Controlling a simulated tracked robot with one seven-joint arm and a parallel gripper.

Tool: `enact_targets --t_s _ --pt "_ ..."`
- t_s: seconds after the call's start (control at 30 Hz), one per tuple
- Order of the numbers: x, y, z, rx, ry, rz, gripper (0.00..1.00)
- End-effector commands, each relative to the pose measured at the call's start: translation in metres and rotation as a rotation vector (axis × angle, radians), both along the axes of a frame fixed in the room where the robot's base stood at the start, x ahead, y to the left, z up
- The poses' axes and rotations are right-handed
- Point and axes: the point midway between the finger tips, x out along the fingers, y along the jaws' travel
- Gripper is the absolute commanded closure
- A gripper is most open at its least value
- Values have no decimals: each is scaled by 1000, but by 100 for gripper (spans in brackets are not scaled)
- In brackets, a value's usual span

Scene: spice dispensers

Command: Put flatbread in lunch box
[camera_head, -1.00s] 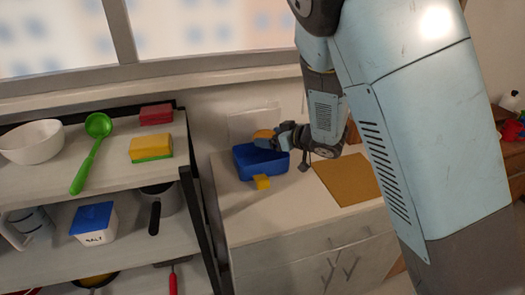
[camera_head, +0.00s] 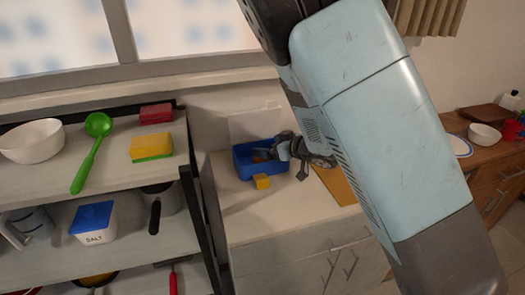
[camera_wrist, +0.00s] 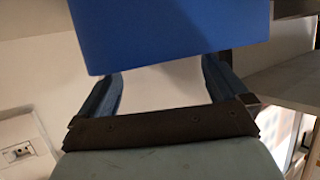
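The blue lunch box (camera_head: 262,172) is open and stands on the light counter, its thin pale lid (camera_head: 254,124) raised behind it. A small orange-brown patch (camera_head: 258,157), apparently the flatbread, shows inside the box, partly hidden by my gripper. My gripper (camera_head: 273,151) is at the box's right side, with its fingers reaching over the rim. In the wrist view, the two fingers (camera_wrist: 160,80) are wide apart with nothing seen held between them. A blue wall of the box (camera_wrist: 170,35) fills the top of that view.
A brown board (camera_head: 338,185) lies to the right, partly behind my arm. A shelf (camera_head: 60,190) with a bowl, ladle and sponges stands left. A plate (camera_head: 459,146) and bowl (camera_head: 485,135) are far right.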

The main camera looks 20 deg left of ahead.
Motion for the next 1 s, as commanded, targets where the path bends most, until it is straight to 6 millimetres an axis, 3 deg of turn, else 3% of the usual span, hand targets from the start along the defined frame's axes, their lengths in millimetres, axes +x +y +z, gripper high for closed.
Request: enact_targets --t_s 0.37,1.0 --pt "-3 -7 3 1 0 0 0" --pt "-38 -75 35 3 0 -3 0"
